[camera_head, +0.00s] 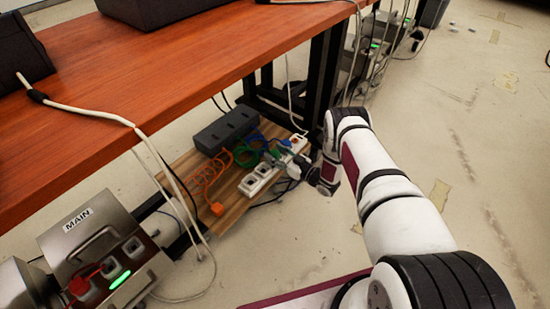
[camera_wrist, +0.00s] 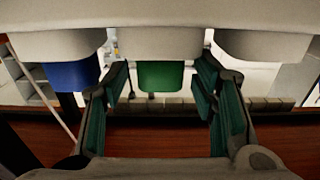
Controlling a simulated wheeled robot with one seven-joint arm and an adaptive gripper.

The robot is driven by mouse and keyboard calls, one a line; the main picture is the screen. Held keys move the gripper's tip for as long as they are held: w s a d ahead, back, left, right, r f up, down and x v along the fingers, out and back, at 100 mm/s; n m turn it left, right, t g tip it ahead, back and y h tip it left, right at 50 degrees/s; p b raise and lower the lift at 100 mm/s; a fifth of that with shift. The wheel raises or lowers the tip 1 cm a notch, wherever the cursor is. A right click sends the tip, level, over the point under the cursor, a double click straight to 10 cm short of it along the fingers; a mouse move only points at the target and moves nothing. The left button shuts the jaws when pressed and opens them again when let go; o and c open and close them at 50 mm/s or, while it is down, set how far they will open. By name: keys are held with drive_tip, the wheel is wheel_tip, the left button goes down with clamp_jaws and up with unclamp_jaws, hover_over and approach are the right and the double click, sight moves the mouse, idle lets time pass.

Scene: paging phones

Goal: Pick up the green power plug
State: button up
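The green power plug (camera_wrist: 160,76) shows in the wrist view below a pale power strip (camera_wrist: 160,42), between my fingers. My gripper (camera_wrist: 163,92) is open, its teal pads on either side of the plug with a visible gap on each side. In the head view my gripper (camera_head: 284,160) is low over the white power strip (camera_head: 260,180) on a wooden board under the table. Green cable (camera_head: 246,156) loops left of it; the green plug itself is hard to make out there, partly hidden by my gripper.
A blue plug (camera_wrist: 70,75) sits left of the green one in the wrist view. An orange plug (camera_head: 217,209) and its coiled orange cable lie on the board (camera_head: 182,161). A dark grey box (camera_head: 226,130) stands behind. The table (camera_head: 150,75) overhangs at left; a table leg (camera_head: 325,68) is behind.

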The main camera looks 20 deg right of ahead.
drive_tip(key=c, duration=1.1)
drive_tip(key=shift+r, duration=0.1)
